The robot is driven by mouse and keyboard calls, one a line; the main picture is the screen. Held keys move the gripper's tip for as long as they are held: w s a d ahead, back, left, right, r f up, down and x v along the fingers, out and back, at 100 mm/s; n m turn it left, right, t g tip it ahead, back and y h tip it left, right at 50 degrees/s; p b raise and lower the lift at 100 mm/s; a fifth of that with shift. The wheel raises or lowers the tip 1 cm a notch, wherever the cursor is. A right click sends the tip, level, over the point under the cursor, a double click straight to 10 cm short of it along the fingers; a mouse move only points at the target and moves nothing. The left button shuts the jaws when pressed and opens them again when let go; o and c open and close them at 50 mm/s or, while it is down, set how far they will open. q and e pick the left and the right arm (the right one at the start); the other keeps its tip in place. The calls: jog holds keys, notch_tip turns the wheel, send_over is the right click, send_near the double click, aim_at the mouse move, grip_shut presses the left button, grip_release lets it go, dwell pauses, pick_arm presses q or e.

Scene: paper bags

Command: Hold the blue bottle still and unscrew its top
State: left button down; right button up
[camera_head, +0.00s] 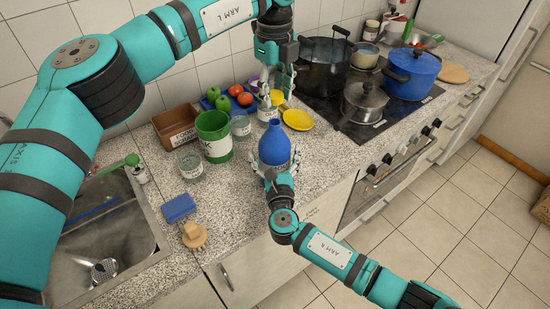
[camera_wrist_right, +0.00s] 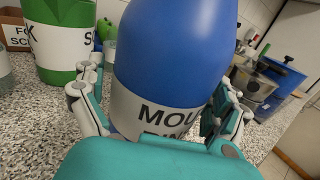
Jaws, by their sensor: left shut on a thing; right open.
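The blue bottle (camera_head: 274,147) stands upright near the counter's front edge, with a white label. It also fills the middle of the right wrist view (camera_wrist_right: 172,55), where its neck is out of frame. My right gripper (camera_head: 273,168) is open, with its fingers on both sides of the bottle's lower part. My left gripper (camera_head: 265,98) hangs above and behind the bottle's narrow neck. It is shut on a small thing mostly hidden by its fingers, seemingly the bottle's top. No top can be made out on the neck.
A green container (camera_head: 213,135) and a clear glass (camera_head: 190,164) stand left of the bottle. A yellow plate (camera_head: 298,119) lies behind it. A blue sponge (camera_head: 179,207) and brush (camera_head: 194,235) lie by the sink. Pots (camera_head: 412,72) occupy the stove.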

jog(key=s, duration=0.8)
jog(key=s+d, duration=0.1)
jog(key=s, duration=0.3)
jog(key=shift+d, duration=0.1)
